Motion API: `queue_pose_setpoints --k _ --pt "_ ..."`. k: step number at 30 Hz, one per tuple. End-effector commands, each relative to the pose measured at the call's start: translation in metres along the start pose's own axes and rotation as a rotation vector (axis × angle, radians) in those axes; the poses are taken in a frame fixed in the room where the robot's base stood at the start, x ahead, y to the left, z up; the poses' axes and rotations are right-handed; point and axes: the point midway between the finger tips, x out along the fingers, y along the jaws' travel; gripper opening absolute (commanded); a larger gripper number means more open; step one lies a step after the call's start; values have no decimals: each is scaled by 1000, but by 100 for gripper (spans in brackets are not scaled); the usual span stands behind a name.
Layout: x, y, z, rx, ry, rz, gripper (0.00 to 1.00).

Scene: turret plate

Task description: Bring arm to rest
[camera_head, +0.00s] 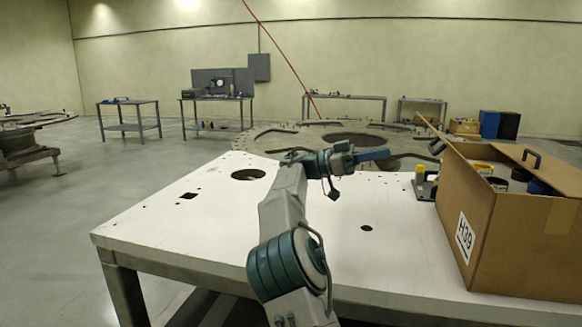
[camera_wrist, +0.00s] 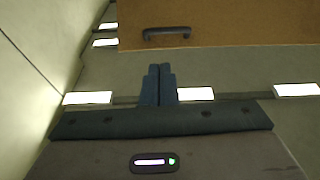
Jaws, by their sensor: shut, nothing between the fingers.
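My gripper (camera_head: 388,154) is at the end of my arm, above the white table (camera_head: 150,240), pointing right toward the cardboard box. In the wrist view its two fingers (camera_wrist: 160,70) are together with nothing between them. My arm rises from the bottom of the head view and bends to the right over the table. The fingertips are apart from the box.
An open cardboard box (camera_head: 520,240) marked H39 stands on the table's right side with several items inside. A yellow-topped item (camera_head: 421,175) stands beside it. The table has holes. A large round plate (camera_head: 270,140) lies behind. The table's left part is clear.

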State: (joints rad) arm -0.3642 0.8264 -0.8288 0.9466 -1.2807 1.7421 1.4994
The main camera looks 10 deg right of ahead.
Motion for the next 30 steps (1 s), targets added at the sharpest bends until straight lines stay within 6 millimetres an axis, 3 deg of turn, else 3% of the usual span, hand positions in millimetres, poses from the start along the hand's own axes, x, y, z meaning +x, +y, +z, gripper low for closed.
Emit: queue_pose_setpoints --k 5,9,13,17,21,30 --pt "39 2 24 -165 -160 -45 0" --pt "72 12 67 -395 -389 -161 0" --pt "82 32 106 -585 -591 -319 0" --pt "75 59 138 -739 -764 -512 0" --pt "54 97 162 -869 -908 -744 0" --pt "-10 200 185 -1028 -1063 -1281 0"
